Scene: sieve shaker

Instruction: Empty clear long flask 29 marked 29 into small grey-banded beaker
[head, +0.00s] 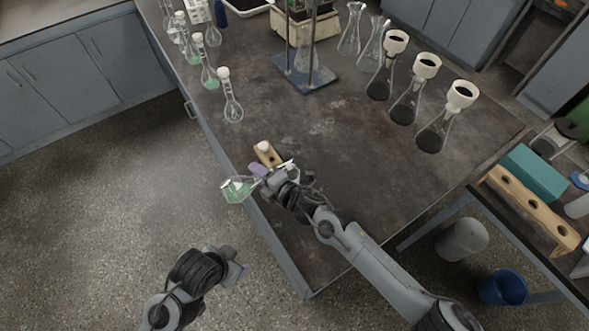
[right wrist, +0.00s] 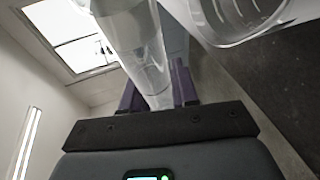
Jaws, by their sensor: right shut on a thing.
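A clear flask (head: 237,189) with green liquid in its wide end lies tipped on its side in the air, just off the table's left edge in the head view. My right gripper (head: 261,173) is shut on its neck, and the neck points right over the table. In the right wrist view the clear glass neck (right wrist: 145,55) stands between the purple fingers. A clear glass vessel with marks on its wall (right wrist: 240,12) is close by at upper right; it may be the beaker, but no grey band is readable. My left gripper (head: 240,272) is low over the floor; its jaw gap is unclear.
A tan block with a white stopper (head: 266,151) sits beside my right gripper. Stoppered flasks (head: 232,107) line the left edge. A stand (head: 305,72) is at the back. Dark-filled flasks with white collars (head: 436,130) stand right. The table's middle is clear.

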